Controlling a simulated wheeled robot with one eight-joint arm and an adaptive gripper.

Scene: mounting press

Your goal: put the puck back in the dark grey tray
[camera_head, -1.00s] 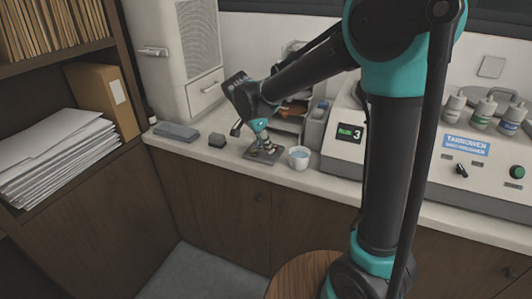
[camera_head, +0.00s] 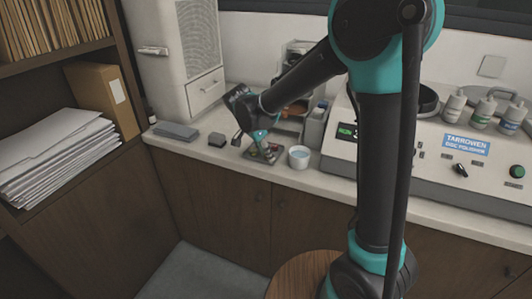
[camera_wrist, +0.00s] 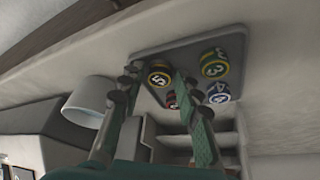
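The dark grey tray (camera_head: 251,155) lies on the counter; in the wrist view it is the grey plate (camera_wrist: 185,42) behind my fingers. A yellow-ringed puck marked 5 (camera_wrist: 159,75) shows between my fingertips, over the tray. A yellow-and-green puck marked 3 (camera_wrist: 214,64), a blue-and-white puck marked 4 (camera_wrist: 218,92) and a partly hidden red puck (camera_wrist: 172,100) are on the tray beside it. My gripper (camera_wrist: 157,78), also seen over the tray in the head view (camera_head: 268,153), has its fingers apart. A gap shows left of puck 5; the right finger overlaps its edge.
A white cup (camera_head: 299,157) stands close to the tray's right, also in the wrist view (camera_wrist: 88,98). The polishing machine (camera_head: 462,170) is farther right. A small dark block (camera_head: 217,140) and a grey flat case (camera_head: 176,132) lie left. Shelves (camera_head: 292,113) stand behind.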

